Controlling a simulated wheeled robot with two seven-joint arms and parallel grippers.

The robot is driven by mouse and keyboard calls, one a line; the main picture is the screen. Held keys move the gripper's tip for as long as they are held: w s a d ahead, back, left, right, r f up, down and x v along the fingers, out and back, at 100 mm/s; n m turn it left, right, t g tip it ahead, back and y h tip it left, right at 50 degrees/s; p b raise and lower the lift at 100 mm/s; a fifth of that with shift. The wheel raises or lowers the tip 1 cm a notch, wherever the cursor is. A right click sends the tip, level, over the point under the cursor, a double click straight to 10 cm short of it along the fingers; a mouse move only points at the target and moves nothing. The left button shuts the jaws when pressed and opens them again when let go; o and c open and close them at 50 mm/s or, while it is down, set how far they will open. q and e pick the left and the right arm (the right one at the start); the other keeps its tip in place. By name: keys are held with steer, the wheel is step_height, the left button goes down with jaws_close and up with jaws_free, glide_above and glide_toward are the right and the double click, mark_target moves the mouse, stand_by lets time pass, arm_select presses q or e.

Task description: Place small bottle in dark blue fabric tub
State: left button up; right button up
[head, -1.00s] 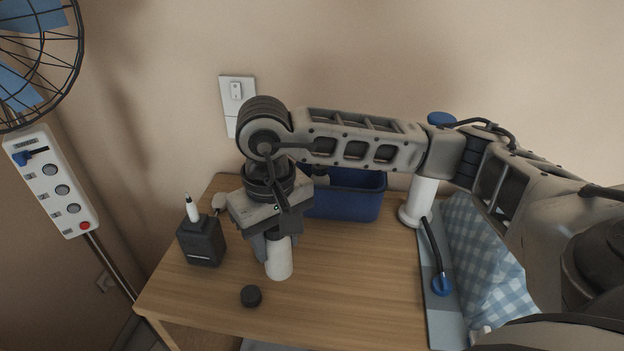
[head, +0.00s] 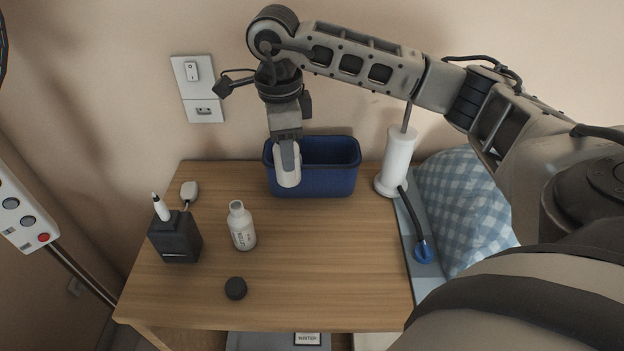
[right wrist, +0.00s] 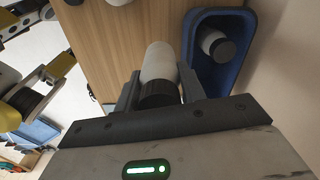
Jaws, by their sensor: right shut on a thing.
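My right gripper (head: 287,160) is shut on a small white bottle (head: 289,178) with a dark cap, which shows in the right wrist view (right wrist: 159,68). The bottle hangs in front of the left end of the dark blue fabric tub (head: 330,182); a finger hides part of it. In the right wrist view the tub (right wrist: 198,78) lies to the right of the held bottle, and another dark-capped white bottle (right wrist: 212,42) is inside it. An uncapped white bottle (head: 241,228) stands on the table.
The wooden table (head: 330,270) is clear at front right. A loose black cap (head: 235,288) lies near its front. A dark box with a white pen-like item (head: 175,237) stands at left. A white cylinder on a stand (head: 397,162) and checked pillow (head: 465,195) are right of the tub.

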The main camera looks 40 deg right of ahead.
steer(key=d+r+m, duration=0.1)
steer(key=d+m, duration=0.1)
steer(key=m, duration=0.2)
steer(key=w+d+m, duration=0.1)
steer(key=m, duration=0.4)
steer(key=w+d+r+m, duration=0.1)
steer(key=d+m, duration=0.1)
steer(key=m, duration=0.2)
steer(key=shift+d+r+p, duration=0.3)
steer(key=shift+d+r, duration=0.05)
steer(key=m+b, duration=0.3)
steer(key=m, duration=1.7)
glide_above(332, 156)
steer(key=s+a, duration=0.3)
step_height(332, 156, down, 9)
steer(key=shift+s+r, duration=0.1)
steer(key=shift+s, duration=0.05)
step_height(332, 156, down, 4)
steer(key=shift+f, duration=0.25)
arm_select(q)
steer(key=shift+d+f, duration=0.1)
steer(key=shift+f, duration=0.4)
arm_select(e)
steer(key=shift+f, duration=0.1)
arm_select(q)
steer(key=shift+w, duration=0.1)
arm_select(e)
steer(key=shift+f, duration=0.1)
steer(key=o, duration=0.8)
